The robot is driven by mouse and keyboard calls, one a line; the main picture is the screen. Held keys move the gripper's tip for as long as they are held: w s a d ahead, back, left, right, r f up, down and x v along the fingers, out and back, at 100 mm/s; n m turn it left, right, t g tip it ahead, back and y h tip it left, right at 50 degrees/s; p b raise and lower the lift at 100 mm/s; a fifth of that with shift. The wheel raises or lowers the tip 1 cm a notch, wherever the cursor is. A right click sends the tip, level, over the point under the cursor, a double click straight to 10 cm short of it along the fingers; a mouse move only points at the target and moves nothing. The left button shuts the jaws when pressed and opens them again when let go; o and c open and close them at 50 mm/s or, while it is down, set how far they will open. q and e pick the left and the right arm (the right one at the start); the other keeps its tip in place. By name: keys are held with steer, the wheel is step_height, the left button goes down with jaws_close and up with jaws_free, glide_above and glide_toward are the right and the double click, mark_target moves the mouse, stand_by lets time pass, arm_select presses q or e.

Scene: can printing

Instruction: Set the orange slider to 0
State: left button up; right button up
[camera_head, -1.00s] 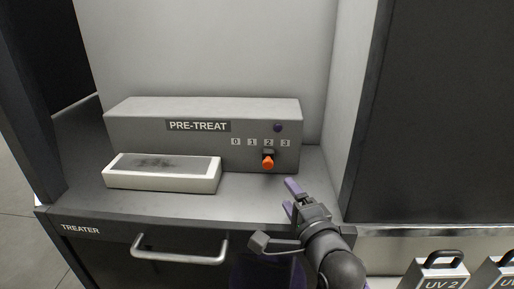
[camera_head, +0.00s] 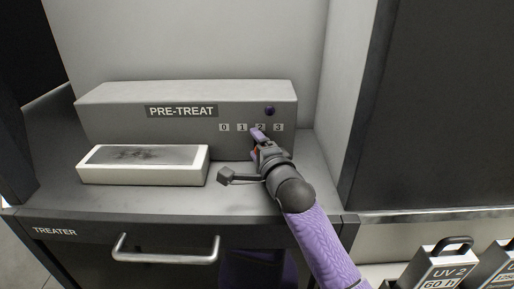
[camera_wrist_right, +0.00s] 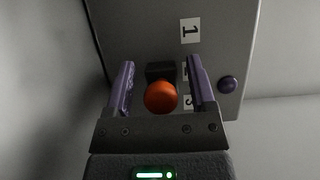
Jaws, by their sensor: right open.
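The orange slider (camera_wrist_right: 160,97) has a round orange knob on a dark stem, on the front of the grey PRE-TREAT box (camera_head: 110,118). In the right wrist view the knob lies between the two purple fingers of my right gripper (camera_wrist_right: 160,68), which are open with a gap on each side. In the head view my right gripper (camera_head: 258,138) is at the box front below the label 2 (camera_head: 260,127), and it hides nearly all of the knob. The labels 0 (camera_head: 224,128), 1 (camera_head: 242,127) and 3 (camera_head: 278,127) show in a row. My left gripper is not in view.
A dark purple button (camera_head: 270,111) sits above label 3. A white tray (camera_head: 140,177) with a dark smudged top stands left in front of the box. The TREATER drawer handle (camera_head: 165,259) is below. A side wall (camera_head: 335,130) rises to the right.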

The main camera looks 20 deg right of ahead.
jaws_close()
stand_by(1.4)
